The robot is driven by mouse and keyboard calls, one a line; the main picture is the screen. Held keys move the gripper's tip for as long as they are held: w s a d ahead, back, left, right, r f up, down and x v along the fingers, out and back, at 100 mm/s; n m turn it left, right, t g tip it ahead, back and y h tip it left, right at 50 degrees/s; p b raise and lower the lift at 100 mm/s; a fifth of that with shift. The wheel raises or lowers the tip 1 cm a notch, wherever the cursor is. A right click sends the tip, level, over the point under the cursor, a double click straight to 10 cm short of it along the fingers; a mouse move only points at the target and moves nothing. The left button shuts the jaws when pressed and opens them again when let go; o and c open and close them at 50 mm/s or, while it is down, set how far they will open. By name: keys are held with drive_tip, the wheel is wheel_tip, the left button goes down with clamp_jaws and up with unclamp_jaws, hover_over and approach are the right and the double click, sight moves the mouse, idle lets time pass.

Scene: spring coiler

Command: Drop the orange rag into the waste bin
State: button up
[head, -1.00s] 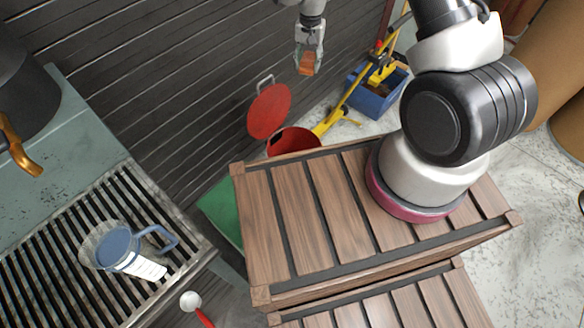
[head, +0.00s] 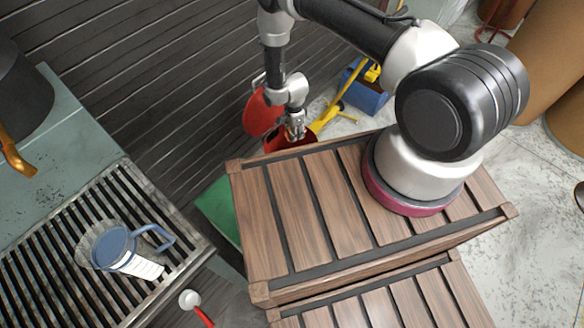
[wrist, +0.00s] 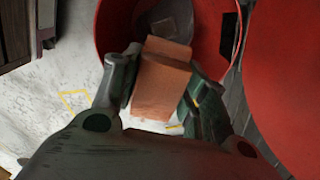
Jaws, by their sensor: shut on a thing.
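My gripper (wrist: 162,98) is shut on the orange rag (wrist: 160,85), a block-like orange piece between the two fingers in the wrist view. In the head view my gripper (head: 295,130) is low over the red waste bin (head: 275,145), and the rag is hidden there. The bin is open, with its round red lid (head: 262,112) standing up at its left. In the wrist view the bin's red wall (wrist: 113,30) curves around beyond the rag, with a dark grey shape inside. White floor shows below the rag. I cannot tell whether the rag is fully inside the rim.
A wooden slatted platform (head: 310,210) lies just in front of the bin. A blue crate (head: 366,95) and a yellow stand (head: 335,112) are at its right. A dark slatted wall (head: 150,80) is behind.

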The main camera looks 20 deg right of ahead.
drive_tip(key=shift+f, duration=1.85)
drive_tip(key=o, duration=1.1)
drive_tip(key=shift+c, duration=0.2)
drive_tip(key=shift+r, duration=0.15)
wheel_tip(320, 180, up, 12)
drive_tip(key=shift+f, duration=0.1)
